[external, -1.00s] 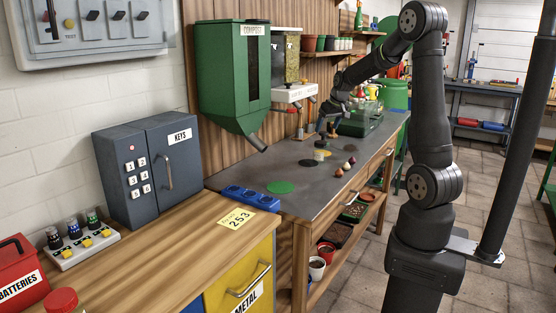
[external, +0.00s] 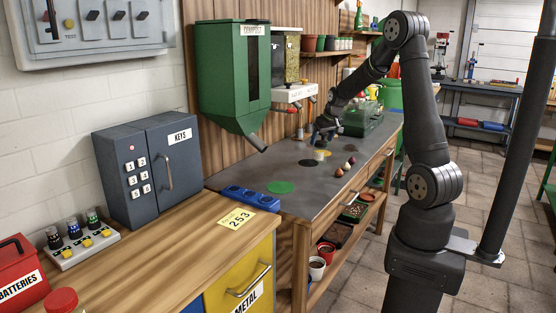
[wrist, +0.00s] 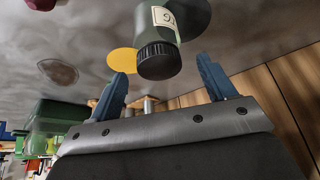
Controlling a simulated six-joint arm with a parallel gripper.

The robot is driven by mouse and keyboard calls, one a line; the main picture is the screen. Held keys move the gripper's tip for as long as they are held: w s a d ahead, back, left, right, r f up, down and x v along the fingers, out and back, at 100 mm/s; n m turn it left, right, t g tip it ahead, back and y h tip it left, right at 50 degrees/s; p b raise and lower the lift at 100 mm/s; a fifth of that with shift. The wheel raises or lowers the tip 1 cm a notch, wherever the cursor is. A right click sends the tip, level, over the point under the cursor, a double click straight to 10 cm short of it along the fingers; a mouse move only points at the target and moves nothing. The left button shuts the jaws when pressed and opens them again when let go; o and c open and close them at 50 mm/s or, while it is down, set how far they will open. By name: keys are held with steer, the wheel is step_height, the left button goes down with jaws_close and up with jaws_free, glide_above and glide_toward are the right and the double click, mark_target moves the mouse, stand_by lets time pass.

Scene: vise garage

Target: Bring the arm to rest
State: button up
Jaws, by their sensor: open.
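My gripper (external: 322,134) is over the far part of the dark bench top, close to a small jar (external: 320,154) with a pale label. In the wrist view its two blue fingers (wrist: 163,68) are spread wide apart.
A yellow disc (wrist: 122,60) lies beside the jar. Small round coloured items (external: 345,166) lie right of it. A green disc (external: 281,187) is nearer. The green compost hopper (external: 222,85) hangs at the left, and a green box (external: 362,121) stands behind.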

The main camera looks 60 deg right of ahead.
mark_target(321, 142)
steer(key=x, duration=0.4)
steer(key=shift+w+f, duration=0.15)
steer(key=shift+f, duration=0.2)
steer(key=shift+r, duration=1.3)
